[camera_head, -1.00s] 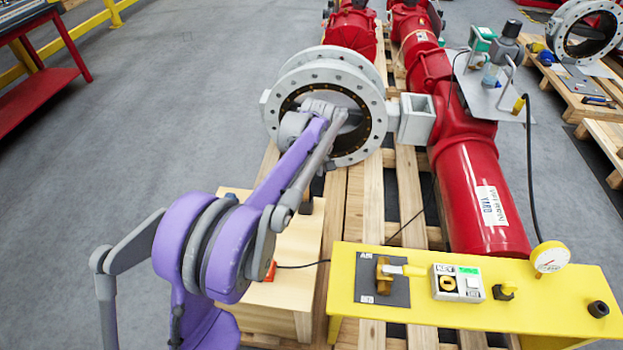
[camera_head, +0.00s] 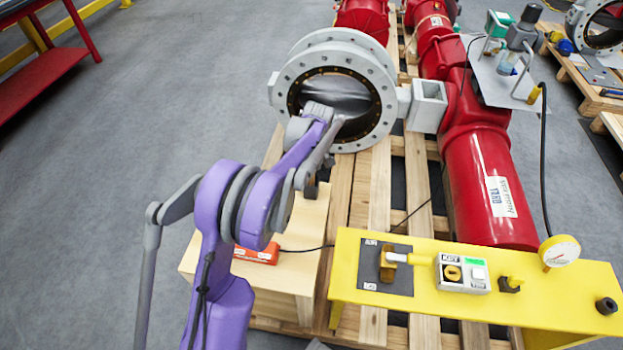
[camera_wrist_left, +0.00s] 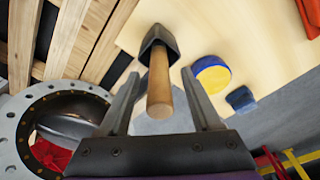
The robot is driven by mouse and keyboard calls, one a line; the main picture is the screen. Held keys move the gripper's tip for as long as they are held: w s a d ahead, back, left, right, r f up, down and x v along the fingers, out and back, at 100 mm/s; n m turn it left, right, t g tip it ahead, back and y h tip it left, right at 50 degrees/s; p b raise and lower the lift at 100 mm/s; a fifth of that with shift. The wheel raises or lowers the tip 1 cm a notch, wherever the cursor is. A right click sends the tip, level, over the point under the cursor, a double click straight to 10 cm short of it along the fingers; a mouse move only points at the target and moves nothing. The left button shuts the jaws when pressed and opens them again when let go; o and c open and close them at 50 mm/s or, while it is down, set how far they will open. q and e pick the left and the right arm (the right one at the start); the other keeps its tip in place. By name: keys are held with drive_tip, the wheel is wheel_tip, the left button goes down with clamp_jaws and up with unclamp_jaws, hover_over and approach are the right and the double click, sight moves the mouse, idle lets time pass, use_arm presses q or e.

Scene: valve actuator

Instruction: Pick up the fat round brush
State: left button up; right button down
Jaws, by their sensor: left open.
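In the left wrist view, a tool with a round wooden handle (camera_wrist_left: 159,88) and a dark, wider head (camera_wrist_left: 158,45) is at the wooden box top. It seems to be the brush, but its bristles are not visible. The handle points towards the camera. My left gripper (camera_wrist_left: 160,74) is open, with one finger on each side of the handle and visible gaps to both. In the head view my purple and grey left arm (camera_head: 262,205) reaches over the wooden box (camera_head: 290,275), and the brush cannot be made out clearly. My right gripper does not show.
A blue and yellow round piece (camera_wrist_left: 212,75) and a small blue piece (camera_wrist_left: 240,99) are right of the handle. An orange item (camera_head: 258,254) is on the box. A grey flanged valve (camera_head: 375,75) stands behind, with a yellow bench (camera_head: 560,300) to the right.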

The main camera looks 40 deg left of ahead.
use_arm(q)
drive_tip(key=shift+f, duration=0.55)
clamp_jaws()
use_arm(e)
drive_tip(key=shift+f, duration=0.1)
use_arm(q)
drive_tip(key=shift+r, duration=0.1)
